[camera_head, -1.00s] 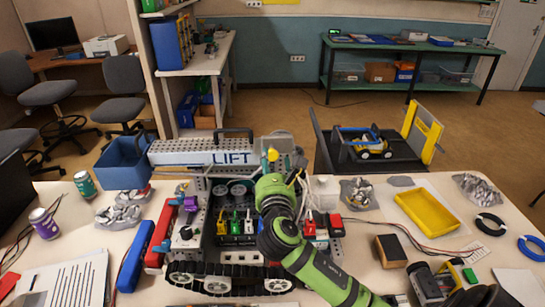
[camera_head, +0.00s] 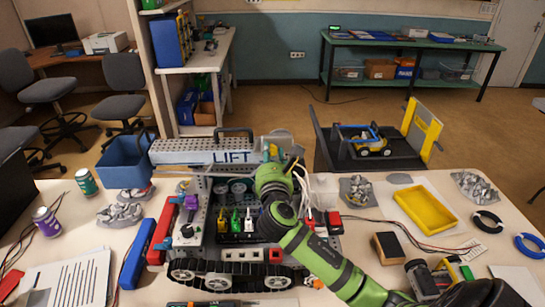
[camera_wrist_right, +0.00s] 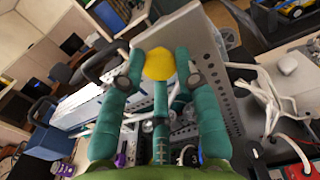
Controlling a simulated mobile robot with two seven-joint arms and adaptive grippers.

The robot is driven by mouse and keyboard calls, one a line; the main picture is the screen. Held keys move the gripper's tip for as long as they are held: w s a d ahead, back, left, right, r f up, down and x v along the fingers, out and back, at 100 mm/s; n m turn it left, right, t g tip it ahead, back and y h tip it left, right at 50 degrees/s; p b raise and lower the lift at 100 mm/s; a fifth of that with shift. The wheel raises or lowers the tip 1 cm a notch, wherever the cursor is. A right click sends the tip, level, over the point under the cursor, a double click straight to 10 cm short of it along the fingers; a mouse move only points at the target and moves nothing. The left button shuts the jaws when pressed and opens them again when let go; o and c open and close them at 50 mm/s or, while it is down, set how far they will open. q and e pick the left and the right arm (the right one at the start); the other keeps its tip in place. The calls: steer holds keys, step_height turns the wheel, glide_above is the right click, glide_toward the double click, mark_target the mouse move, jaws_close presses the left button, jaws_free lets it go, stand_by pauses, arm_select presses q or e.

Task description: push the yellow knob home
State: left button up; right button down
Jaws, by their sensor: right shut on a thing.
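The yellow knob (camera_wrist_right: 159,65) is a rounded yellow piece between the fingertips of my right gripper (camera_wrist_right: 160,75) in the right wrist view. The teal fingers are shut on it from both sides, in front of a perforated grey metal plate (camera_wrist_right: 222,70). In the head view the right gripper (camera_head: 270,156) is at the right end of the "LIFT" beam, above the tracked machine (camera_head: 235,272). There the knob (camera_head: 274,150) is a small yellow spot, mostly hidden by the gripper and wrist. How deep the knob sits cannot be told. My left gripper is not in view.
The "LIFT" beam (camera_head: 205,151) has a dark handle on top. White cables (camera_head: 322,192) run close to the right of my wrist. A yellow tray (camera_head: 425,210) and a black-and-tan block (camera_head: 388,249) lie to the right. A blue bin (camera_head: 125,160) stands at the left.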

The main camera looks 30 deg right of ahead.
steer(key=shift+w+d+r, duration=0.1)
steer(key=shift+w+d, duration=0.1)
steer(key=shift+w, duration=0.1)
steer(key=shift+s+r, duration=0.1)
steer(key=c, duration=0.9)
jaws_free()
steer(key=shift+w+f, duration=0.2)
steer(key=shift+s+a, duration=0.15)
steer(key=shift+s, duration=0.1)
steer(key=v, duration=1.1)
